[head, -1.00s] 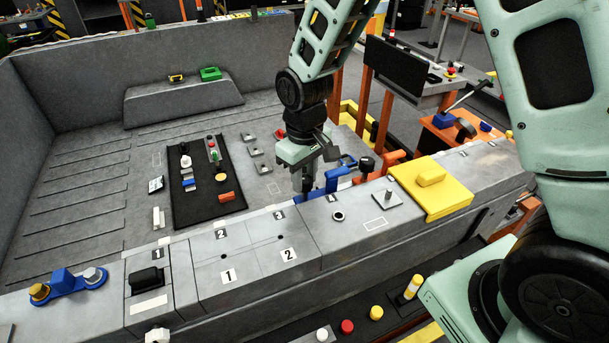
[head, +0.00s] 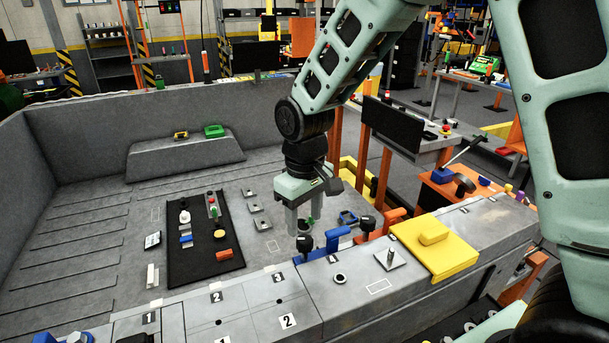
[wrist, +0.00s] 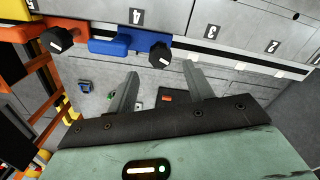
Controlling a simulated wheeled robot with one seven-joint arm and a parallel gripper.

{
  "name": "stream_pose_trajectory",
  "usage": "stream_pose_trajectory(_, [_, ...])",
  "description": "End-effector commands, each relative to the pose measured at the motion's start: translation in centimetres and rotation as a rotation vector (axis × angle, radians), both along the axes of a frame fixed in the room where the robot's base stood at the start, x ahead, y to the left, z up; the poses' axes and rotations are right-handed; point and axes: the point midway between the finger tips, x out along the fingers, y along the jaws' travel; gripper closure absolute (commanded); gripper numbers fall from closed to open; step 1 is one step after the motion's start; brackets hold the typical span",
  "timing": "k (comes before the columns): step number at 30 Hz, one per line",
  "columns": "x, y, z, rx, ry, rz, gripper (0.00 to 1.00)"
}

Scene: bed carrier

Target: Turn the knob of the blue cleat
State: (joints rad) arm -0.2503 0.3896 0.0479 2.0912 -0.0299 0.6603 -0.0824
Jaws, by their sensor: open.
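The blue cleat (head: 328,244) sits on the inner edge of the grey side wall. Its black knob (head: 304,243) is at the cleat's left end in the head view. In the wrist view the blue cleat (wrist: 115,47) lies beside label 4, with the knob (wrist: 160,56) at its right end. My gripper (head: 303,222) is open and empty, pointing down just above the knob. In the wrist view the knob lies just past the fingertips of my gripper (wrist: 161,72), in line with the gap between them. I see no contact.
An orange cleat (head: 388,222) with its own black knob (head: 366,224) stands close on the right. A black mat (head: 203,262) with small parts lies left on the bed floor.

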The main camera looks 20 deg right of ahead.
Motion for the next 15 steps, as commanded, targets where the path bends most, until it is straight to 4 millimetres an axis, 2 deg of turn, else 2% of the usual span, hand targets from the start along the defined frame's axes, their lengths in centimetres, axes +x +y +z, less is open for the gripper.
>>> stream_pose_trajectory(9, [0.1, 0.1, 7.4, 0.002, -0.006, 0.0, 0.48])
stream_pose_trajectory(15, [0.1, 0.0, 10.6, 0.002, -0.004, 0.0, 0.48])
